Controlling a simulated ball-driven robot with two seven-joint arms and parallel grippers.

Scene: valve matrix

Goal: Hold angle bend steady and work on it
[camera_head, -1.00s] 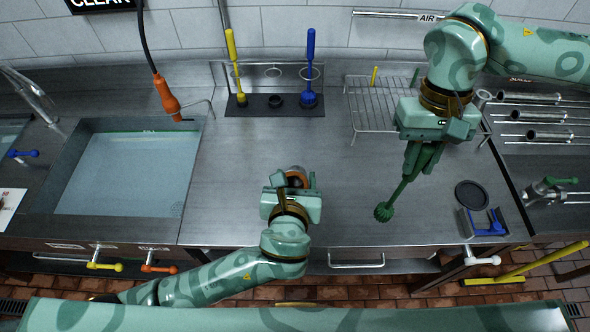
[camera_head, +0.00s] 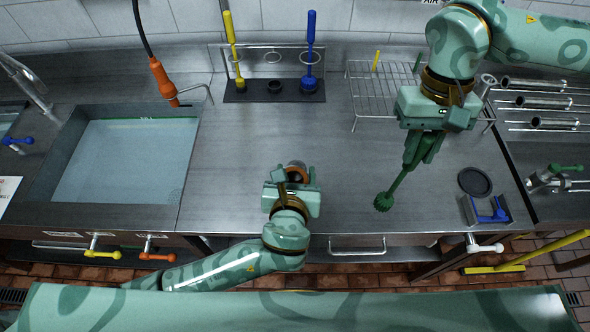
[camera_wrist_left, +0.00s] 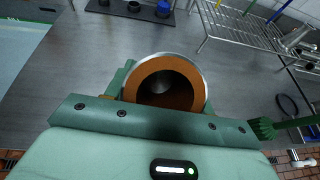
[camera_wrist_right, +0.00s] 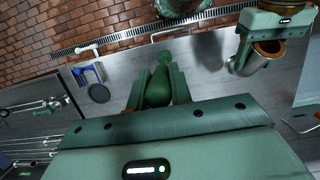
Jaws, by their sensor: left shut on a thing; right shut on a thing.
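The angle bend (camera_wrist_left: 167,84) is a steel pipe piece with an orange-brown inside. My left gripper (camera_head: 293,182) is shut on it above the front middle of the counter. In the left wrist view its open mouth faces the camera. The bend also shows in the head view (camera_head: 297,171), partly hidden by the gripper. My right gripper (camera_head: 414,155) is shut on the handle of a green brush (camera_head: 384,201). The brush tilts down to the left, its bristle head right of the bend and apart from it. In the right wrist view the brush handle (camera_wrist_right: 158,90) sits between the fingers.
A water-filled sink (camera_head: 130,160) is at left. A rack (camera_head: 275,90) with yellow and blue brushes stands at the back, a wire rack (camera_head: 375,95) right of it. A black disc (camera_head: 475,182) and a blue-handled part (camera_head: 490,210) lie at right. The counter's middle is clear.

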